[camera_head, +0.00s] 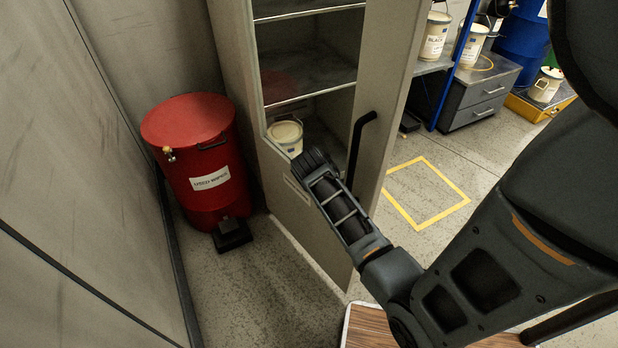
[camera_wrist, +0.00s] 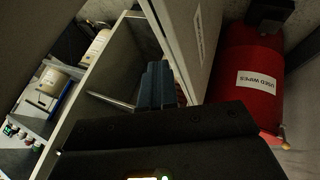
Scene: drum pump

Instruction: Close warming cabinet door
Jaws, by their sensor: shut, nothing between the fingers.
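The warming cabinet (camera_head: 235,55) is tall and beige-grey, in the upper middle of the head view. Its shelves and a pale bucket (camera_head: 286,137) show inside. A panel with a dark bar handle (camera_head: 361,138), apparently the door (camera_head: 392,70), stands on the right. I cannot tell its exact angle. My gripper (camera_head: 310,165) is shut and empty, in front of the lower cabinet, left of the handle. In the wrist view my fingers (camera_wrist: 157,85) lie beside a pale labelled panel (camera_wrist: 185,35); contact cannot be told.
A red used-wipes drum (camera_head: 190,150) stands left of the cabinet, near a wall. A wooden-topped surface (camera_head: 375,328) is at the bottom. A drawer unit (camera_head: 482,98) and buckets are at the back right. Floor with a yellow square (camera_head: 425,190) is clear.

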